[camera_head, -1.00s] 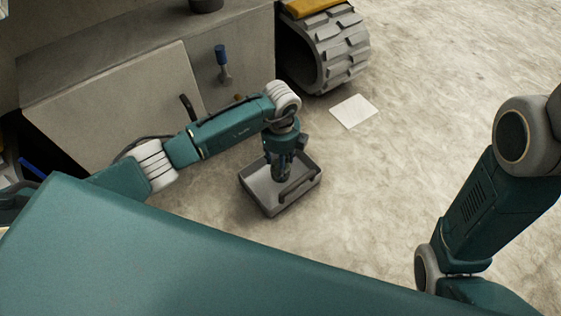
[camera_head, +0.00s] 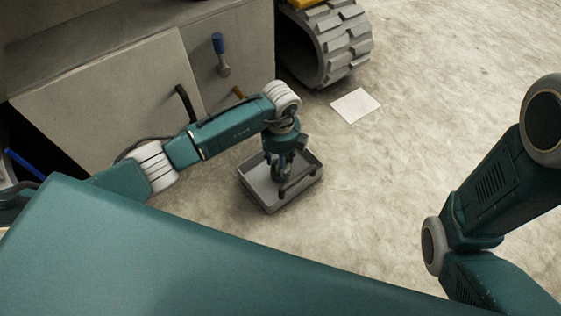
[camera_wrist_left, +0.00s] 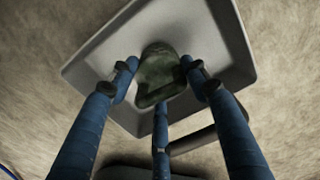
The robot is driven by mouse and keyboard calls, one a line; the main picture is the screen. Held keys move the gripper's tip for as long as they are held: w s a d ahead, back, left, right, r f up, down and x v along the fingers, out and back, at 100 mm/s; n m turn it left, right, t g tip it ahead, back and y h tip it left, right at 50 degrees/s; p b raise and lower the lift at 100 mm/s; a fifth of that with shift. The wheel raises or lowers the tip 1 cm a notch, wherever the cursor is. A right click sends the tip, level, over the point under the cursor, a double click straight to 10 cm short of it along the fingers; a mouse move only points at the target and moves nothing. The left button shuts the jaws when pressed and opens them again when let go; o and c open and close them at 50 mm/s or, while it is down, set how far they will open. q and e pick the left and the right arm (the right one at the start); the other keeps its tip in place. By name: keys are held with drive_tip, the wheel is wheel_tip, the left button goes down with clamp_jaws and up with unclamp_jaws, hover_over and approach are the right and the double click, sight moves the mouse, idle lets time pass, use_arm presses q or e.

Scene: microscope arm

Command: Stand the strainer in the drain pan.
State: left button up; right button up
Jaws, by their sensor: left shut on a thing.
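The strainer (camera_wrist_left: 160,74) is a dark green, rounded piece between the blue fingers of my left gripper in the left wrist view. My left gripper (camera_head: 279,169) points down over the grey drain pan (camera_head: 257,192) in the head view and is shut on the strainer. The pan is a shallow open rectangular tray on the ground with a bar handle (camera_head: 299,180); its floor also shows below the strainer in the left wrist view (camera_wrist_left: 108,60). I cannot tell whether the strainer's base touches the pan floor. My right gripper is out of view.
A grey cabinet-like body (camera_head: 105,95) with a blue-handled lever (camera_head: 218,44) stands behind the pan to the left. A tracked wheel (camera_head: 330,45) is behind it. A white sheet (camera_head: 355,105) lies on open ground to the right.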

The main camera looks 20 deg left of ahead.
use_arm(q)
drive_tip(key=shift+f, duration=0.45)
drive_tip(key=o, duration=1.4)
wheel_tip(320, 180, up, 11)
drive_tip(key=shift+r, duration=0.5)
